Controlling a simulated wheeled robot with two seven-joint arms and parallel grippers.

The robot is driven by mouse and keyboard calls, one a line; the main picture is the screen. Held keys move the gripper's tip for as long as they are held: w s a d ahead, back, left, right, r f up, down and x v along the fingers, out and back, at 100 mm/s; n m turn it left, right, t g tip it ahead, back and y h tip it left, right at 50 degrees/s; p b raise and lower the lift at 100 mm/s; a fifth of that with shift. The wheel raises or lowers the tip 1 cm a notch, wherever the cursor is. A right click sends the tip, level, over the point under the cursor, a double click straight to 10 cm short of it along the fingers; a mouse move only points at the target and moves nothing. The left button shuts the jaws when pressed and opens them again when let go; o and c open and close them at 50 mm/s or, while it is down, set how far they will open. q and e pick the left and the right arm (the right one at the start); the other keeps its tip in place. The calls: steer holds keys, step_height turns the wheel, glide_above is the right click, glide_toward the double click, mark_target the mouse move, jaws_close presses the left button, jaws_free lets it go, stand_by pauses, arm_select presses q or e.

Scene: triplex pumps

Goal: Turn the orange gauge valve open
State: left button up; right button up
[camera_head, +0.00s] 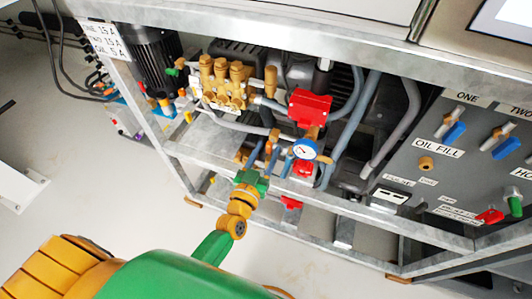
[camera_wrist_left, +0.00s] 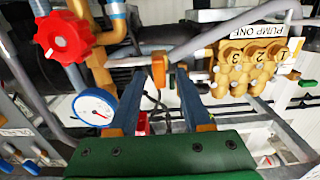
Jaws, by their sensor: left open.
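The orange gauge valve (camera_wrist_left: 159,68) shows in the left wrist view as a small upright orange handle in front of a grey pipe. It sits between the tips of my left gripper (camera_wrist_left: 159,84), with a gap on both sides. My left gripper is open, its two blue fingers on either side of the handle and apart from it. In the head view my left gripper (camera_head: 264,154) reaches into the pump frame, just left of the white-faced gauge (camera_head: 304,149). The gauge also shows in the left wrist view (camera_wrist_left: 96,108). My right gripper is in neither view.
A red knob (camera_wrist_left: 64,38) stands left of the handle in the left wrist view. Brass pump heads (camera_head: 222,82) and a red box (camera_head: 310,107) are above my gripper. Metal frame rails (camera_head: 290,212) run below. A control panel (camera_head: 455,160) is at right.

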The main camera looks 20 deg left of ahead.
arm_select(q)
steer(key=shift+c, duration=0.2)
jaws_close()
steer(key=n, duration=0.8)
steer(key=shift+a+f, duration=0.1)
steer(key=shift+f, duration=0.05)
steer(key=n, duration=0.5)
steer(key=shift+f+n+b, duration=0.1)
steer(key=shift+n+b, duration=0.2)
steer(key=shift+n, duration=0.1)
steer(key=shift+a+n+b, duration=0.1)
steer(key=shift+n+b, duration=0.25)
steer(key=shift+n, duration=1.65)
